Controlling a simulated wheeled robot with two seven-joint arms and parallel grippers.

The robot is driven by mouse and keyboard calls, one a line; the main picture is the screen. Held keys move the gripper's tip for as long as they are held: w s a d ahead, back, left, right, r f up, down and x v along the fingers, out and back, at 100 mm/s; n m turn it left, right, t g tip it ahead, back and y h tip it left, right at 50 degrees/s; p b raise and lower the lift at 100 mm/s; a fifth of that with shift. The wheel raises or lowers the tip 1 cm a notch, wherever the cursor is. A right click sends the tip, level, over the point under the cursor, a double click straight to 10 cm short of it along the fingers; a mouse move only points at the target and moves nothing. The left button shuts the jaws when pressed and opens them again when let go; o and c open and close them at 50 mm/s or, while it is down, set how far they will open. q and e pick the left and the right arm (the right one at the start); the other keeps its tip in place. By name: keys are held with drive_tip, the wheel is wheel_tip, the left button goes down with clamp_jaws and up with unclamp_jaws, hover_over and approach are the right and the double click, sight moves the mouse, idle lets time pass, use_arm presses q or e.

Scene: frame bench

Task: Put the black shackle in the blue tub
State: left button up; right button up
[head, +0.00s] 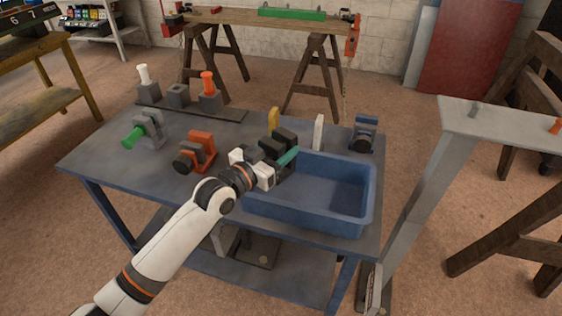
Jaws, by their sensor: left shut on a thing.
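My left gripper (279,145) reaches over the table from the lower left and is shut on a dark thing with a teal pin, which looks like the black shackle (289,156). The gripper's dark fingers hide much of it, so its outline is hard to tell. It is at the back left corner of the blue tub (345,216), near the rim. The tub stands at the front right of the table, and the visible part of its floor is empty. My right gripper is not in view.
The blue-grey table (110,158) also bears a grey shackle with green pin (147,130), an orange shackle (200,147), a dark piece with blue top (365,134), a white upright piece (318,131) and a rack of blocks (178,97). A grey post stand (425,190) is at right.

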use_arm(q)
wheel_tip(320, 180, down, 3)
drive_tip(key=shift+d+f, duration=0.1)
drive_tip(key=shift+f, duration=0.1)
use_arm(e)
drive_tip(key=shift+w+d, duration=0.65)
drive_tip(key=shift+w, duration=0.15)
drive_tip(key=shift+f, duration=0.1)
